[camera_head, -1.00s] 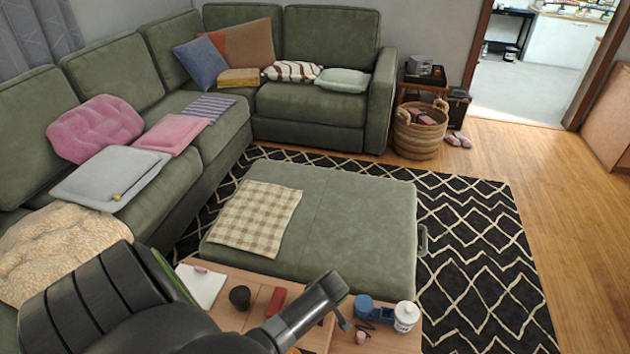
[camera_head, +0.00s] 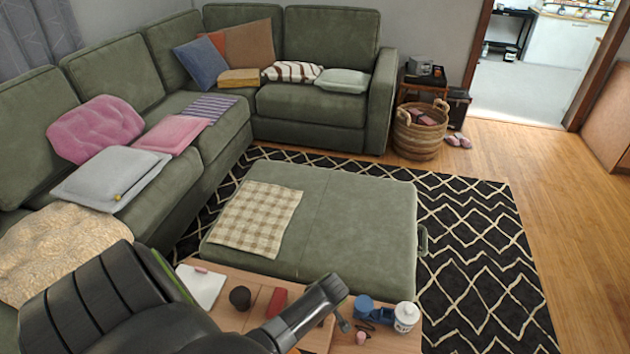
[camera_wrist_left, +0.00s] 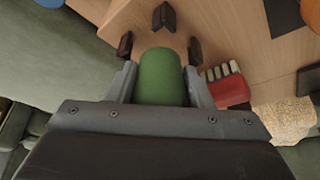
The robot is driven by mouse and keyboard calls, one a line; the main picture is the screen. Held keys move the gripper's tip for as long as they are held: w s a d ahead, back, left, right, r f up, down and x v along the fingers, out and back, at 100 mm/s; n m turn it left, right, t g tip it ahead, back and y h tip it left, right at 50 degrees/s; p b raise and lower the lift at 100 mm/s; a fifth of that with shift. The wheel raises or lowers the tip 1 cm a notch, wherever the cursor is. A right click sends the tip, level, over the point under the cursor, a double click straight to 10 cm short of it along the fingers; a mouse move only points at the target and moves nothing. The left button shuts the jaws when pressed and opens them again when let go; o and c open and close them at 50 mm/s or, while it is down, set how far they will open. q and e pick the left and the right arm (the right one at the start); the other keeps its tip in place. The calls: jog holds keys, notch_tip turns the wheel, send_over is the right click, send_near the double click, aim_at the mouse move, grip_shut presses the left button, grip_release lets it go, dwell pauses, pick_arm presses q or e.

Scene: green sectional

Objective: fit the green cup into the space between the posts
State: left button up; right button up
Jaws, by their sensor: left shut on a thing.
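The green cup (camera_wrist_left: 160,78) shows in the left wrist view between the two grey fingers of my left gripper (camera_wrist_left: 162,82), which is shut on it. Three dark posts stand on the wooden table around the cup's far end: a left post (camera_wrist_left: 125,45), a far post (camera_wrist_left: 164,18) and a right post (camera_wrist_left: 195,50). The cup's end points into the space between them. I cannot tell its height above the table. In the head view, my left gripper (camera_head: 338,308) is over the table, and it and my arm hide the cup and posts. My right gripper is not in view.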

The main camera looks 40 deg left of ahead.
pick_arm(q)
jog(key=shift+f, duration=0.55)
dwell(0.5)
jog(key=o, duration=1)
jog(key=shift+o, duration=0.3)
jog(key=shift+r+p, duration=0.5)
jog(key=shift+r, duration=0.1)
jog(key=shift+r+p, duration=0.75)
jog(key=shift+r, duration=0.1)
jog(key=shift+r+p, duration=2.65)
jog(key=shift+p, duration=0.15)
